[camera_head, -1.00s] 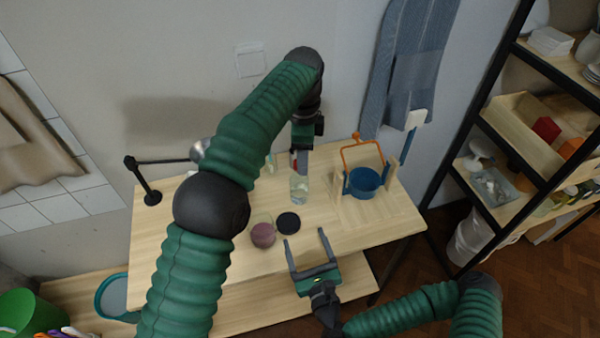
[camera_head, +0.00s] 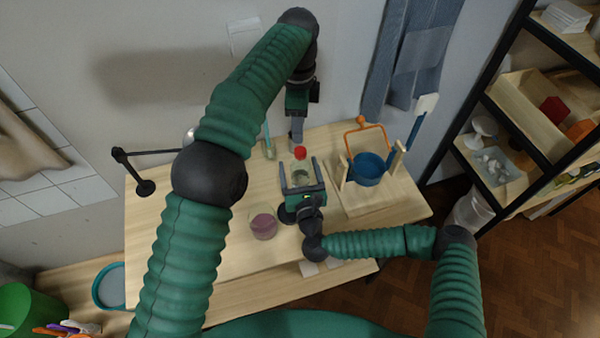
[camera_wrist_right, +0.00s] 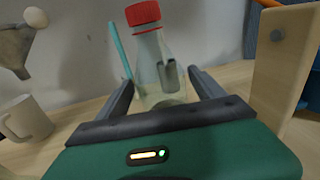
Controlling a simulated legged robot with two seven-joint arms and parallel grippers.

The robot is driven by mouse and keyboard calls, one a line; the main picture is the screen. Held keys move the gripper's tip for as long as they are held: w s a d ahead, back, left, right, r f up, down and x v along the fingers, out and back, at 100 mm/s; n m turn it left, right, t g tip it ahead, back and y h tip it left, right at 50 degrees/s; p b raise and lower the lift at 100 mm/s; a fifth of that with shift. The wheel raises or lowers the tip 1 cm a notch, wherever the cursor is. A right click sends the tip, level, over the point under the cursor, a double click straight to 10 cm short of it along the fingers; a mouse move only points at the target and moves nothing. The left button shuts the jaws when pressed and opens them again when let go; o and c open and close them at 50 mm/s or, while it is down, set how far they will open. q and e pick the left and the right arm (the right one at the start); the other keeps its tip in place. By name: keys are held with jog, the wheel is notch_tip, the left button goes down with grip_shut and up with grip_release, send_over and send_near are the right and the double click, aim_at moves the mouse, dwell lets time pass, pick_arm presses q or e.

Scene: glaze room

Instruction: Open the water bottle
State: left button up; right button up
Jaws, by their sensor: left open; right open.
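The clear water bottle (camera_head: 300,174) stands upright on the table with its red cap (camera_head: 300,153) on. In the right wrist view the bottle (camera_wrist_right: 152,60) tilts slightly in the picture, its cap (camera_wrist_right: 143,13) at the top. My right gripper (camera_head: 302,162) is open, a finger on each side of the bottle's lower body; I cannot tell whether they touch it. My left gripper (camera_head: 297,140) points down just behind the cap in the head view, apart from it. Its fingers overlap, so their gap is hard to see.
A jar with purple contents (camera_head: 263,225) stands left of my right gripper. A lamp arm (camera_head: 150,156) stands on the left. A white mug (camera_wrist_right: 25,118) shows in the wrist view.

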jog(key=shift+w+a+r, duration=0.1)
jog(key=shift+w+a, duration=0.1)
jog(key=shift+w, duration=0.35)
jog(key=shift+w+a+r, duration=0.1)
jog(key=shift+w+a, duration=0.1)
jog(key=shift+w, duration=0.3)
jog(key=shift+w+d, duration=0.1)
jog(key=shift+w, duration=0.15)
jog(key=shift+w+d+f, duration=0.1)
jog(key=shift+w+d, duration=0.1)
jog(key=shift+d, duration=0.3)
jog(key=shift+s+a, duration=0.1)
jog(key=shift+a, duration=0.35)
jog(key=c, duration=1.2)
jog(key=shift+d, duration=0.1)
jog(key=c, duration=0.5)
jog(key=shift+d, duration=0.2)
grip_shut()
